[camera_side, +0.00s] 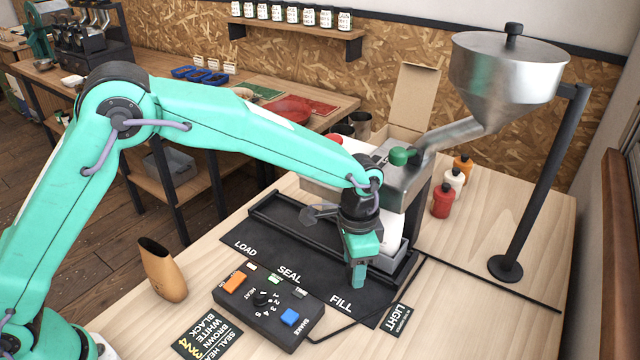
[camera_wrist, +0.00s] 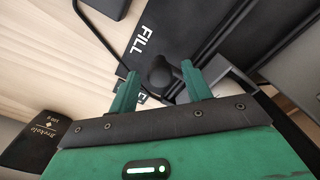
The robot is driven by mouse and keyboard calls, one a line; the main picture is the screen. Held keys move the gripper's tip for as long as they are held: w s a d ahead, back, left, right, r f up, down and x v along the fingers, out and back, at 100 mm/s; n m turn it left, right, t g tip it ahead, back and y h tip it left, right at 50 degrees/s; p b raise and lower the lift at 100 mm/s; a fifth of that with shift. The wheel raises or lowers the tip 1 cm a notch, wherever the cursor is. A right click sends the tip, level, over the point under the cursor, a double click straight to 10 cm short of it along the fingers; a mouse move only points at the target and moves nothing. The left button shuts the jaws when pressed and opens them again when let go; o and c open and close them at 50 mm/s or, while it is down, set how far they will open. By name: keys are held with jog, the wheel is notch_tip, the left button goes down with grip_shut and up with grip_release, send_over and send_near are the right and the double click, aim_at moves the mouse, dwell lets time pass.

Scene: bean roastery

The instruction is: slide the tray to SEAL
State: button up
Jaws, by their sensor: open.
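The black track (camera_side: 330,235) runs along a mat lettered LOAD, SEAL and FILL. The SEAL lettering (camera_side: 289,274) is mid-mat. My gripper (camera_side: 357,276) is low over the mat, by the FILL lettering (camera_side: 341,304). In the wrist view its green fingers (camera_wrist: 159,72) are open, with a black round knob (camera_wrist: 161,76) between the fingertips. It looks like the tray's handle; I cannot tell whether the fingers touch it. The tray itself is mostly hidden behind my gripper in the side view. A white item (camera_side: 393,232) shows behind my gripper, under the filler.
A control box (camera_side: 266,309) with a dial and coloured buttons sits in front of the mat. A brown vase-like vessel (camera_side: 162,269) stands left of it. A steel hopper (camera_side: 505,72) and its post (camera_side: 541,185) rise at the right. Small bottles (camera_side: 442,200) stand behind.

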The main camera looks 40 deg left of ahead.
grip_shut()
jog(key=shift+w+a, duration=0.1)
jog(key=shift+a, duration=6.45)
grip_release()
notch_tip(320, 180, up, 8)
